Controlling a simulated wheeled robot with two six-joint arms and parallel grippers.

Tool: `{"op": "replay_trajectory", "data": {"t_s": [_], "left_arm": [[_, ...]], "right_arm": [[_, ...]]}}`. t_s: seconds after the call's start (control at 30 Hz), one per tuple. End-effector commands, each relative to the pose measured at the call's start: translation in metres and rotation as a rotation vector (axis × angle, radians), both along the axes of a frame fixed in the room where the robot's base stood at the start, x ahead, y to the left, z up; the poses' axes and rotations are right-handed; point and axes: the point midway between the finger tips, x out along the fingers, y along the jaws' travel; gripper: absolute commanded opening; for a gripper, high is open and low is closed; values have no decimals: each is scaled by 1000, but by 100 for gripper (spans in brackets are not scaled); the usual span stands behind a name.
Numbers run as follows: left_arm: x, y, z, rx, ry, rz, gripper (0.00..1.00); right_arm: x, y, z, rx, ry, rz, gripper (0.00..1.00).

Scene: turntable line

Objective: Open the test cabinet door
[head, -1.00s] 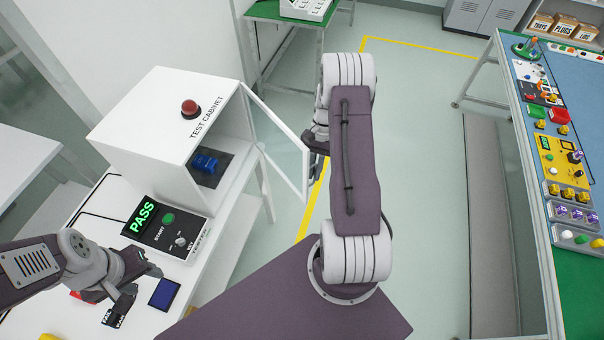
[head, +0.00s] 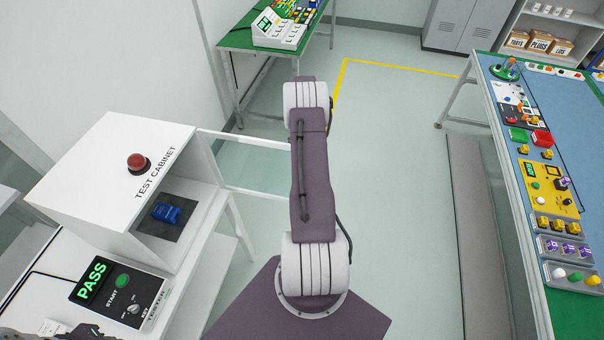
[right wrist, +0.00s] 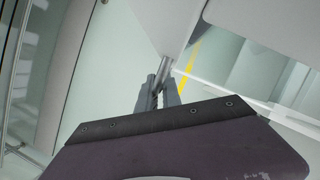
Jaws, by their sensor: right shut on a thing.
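The white test cabinet (head: 95,172) stands at the left of the head view, its front open. Its glass door with a white frame (head: 245,138) is swung wide out to the right, its far end hidden behind my right arm. In the right wrist view my right gripper (right wrist: 160,84) is shut on the metal door handle (right wrist: 165,66); the head view hides this gripper behind the arm. Only a dark part of my left gripper (head: 82,333) shows at the bottom left edge, and its fingers cannot be made out.
A blue part (head: 167,213) sits on a dark plate inside the cabinet. A tester panel (head: 118,292) showing PASS lies in front of it. A red button (head: 138,162) is on the cabinet's top. A bench with coloured parts (head: 535,120) runs along the right.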

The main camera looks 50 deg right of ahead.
Motion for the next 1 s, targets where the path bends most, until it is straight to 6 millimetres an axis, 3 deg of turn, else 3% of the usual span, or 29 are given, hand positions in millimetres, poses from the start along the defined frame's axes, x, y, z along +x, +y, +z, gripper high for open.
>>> {"op": "replay_trajectory", "data": {"t_s": [0.5,0.53,0.57,0.87,1.0], "left_arm": [[0,0,-1,0,0,0,47],[0,0,-1,0,0,0,47],[0,0,-1,0,0,0,47],[0,0,-1,0,0,0,47],[0,0,-10,0,0,0,47]], "right_arm": [[-2,-5,-1,-2,-2,8,0],[-2,-5,-1,-2,-2,8,15],[-2,-5,-1,-2,-2,8,18],[-1,-5,0,-2,-2,8,18],[6,-10,15,-5,-5,8,18]]}}
